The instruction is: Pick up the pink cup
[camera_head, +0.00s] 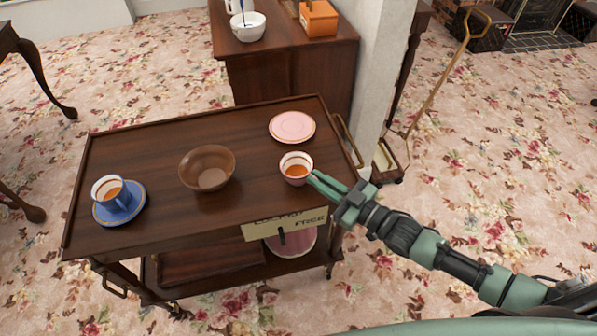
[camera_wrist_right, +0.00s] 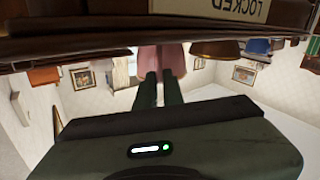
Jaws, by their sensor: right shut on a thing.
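The pink cup (camera_head: 288,178), with a pale rim and orange-brown liquid inside, is upright at the right part of the dark wooden trolley. My right gripper (camera_head: 314,178) reaches in from the right and is shut on the pink cup. In the right wrist view, the fingers (camera_wrist_right: 165,88) point at the pink cup (camera_wrist_right: 163,58), which is partly cut off. I cannot tell whether the cup touches the trolley top. My left gripper is not in view.
On the trolley (camera_head: 240,215) stand a pink saucer (camera_head: 292,127), a brown bowl (camera_head: 207,168) and a blue cup (camera_head: 117,200) on a blue saucer (camera_head: 133,212). A sign (camera_head: 284,223) hangs at the front edge. A white post (camera_head: 378,75) rises behind.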

